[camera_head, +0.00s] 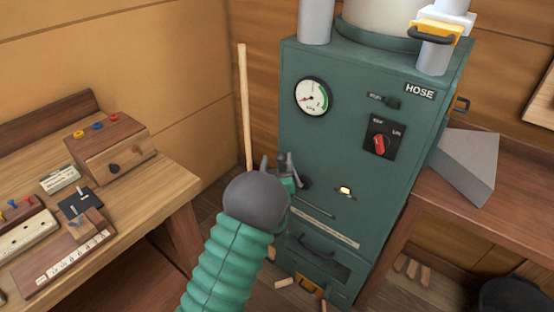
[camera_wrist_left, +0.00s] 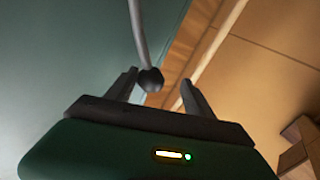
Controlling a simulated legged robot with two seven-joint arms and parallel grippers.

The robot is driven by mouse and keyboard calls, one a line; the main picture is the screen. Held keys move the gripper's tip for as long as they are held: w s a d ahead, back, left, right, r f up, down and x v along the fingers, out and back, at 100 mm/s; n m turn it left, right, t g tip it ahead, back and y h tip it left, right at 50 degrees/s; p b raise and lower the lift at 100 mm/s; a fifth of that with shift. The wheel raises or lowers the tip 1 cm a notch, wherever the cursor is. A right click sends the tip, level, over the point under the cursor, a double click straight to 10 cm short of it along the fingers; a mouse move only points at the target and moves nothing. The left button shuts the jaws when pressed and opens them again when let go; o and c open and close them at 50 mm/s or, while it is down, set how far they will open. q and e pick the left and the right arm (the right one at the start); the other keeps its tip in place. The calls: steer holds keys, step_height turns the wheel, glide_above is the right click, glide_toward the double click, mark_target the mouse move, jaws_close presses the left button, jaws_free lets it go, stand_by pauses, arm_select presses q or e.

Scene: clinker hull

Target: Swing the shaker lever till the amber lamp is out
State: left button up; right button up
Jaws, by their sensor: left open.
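The shaker lever shows in the left wrist view as a thin grey rod (camera_wrist_left: 138,30) ending in a dark knob (camera_wrist_left: 151,79). In the head view, my left gripper (camera_head: 279,165) is at the left side of the green cabinet (camera_head: 350,155) and hides most of the lever. In the left wrist view the two fingers of this gripper (camera_wrist_left: 159,90) are apart, with the knob between them in the picture; neither finger visibly touches it. The amber lamp (camera_head: 345,190) on the cabinet front is glowing. My right gripper is not in view.
A round gauge (camera_head: 313,97) and a red switch (camera_head: 380,144) sit on the cabinet front. A wooden pole (camera_head: 243,105) leans behind my gripper. A workbench (camera_head: 160,190) with boxes stands left, another bench (camera_head: 475,200) right. Wood pieces (camera_head: 284,282) lie on the floor.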

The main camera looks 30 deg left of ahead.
arm_select(q)
steer(key=shift+w+d, duration=0.25)
steer(key=shift+w, duration=0.3)
steer(key=shift+w+d, duration=0.2)
steer(key=shift+w, duration=0.35)
steer(key=shift+w+d+r, duration=0.1)
steer(key=shift+d+r, duration=0.05)
steer(key=shift+s+a, duration=0.2)
steer(key=shift+a, duration=0.2)
steer(key=shift+a+f, duration=0.25)
steer(key=shift+a, duration=0.15)
steer(key=c, duration=0.5)
steer(key=shift+w+d+r, duration=0.1)
steer(key=shift+d, duration=0.35)
jaws_close()
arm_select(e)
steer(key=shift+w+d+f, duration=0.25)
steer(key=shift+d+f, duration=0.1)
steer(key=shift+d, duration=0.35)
arm_select(q)
steer(key=shift+a, duration=0.15)
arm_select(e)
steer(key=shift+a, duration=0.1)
arm_select(q)
steer(key=shift+f, duration=0.2)
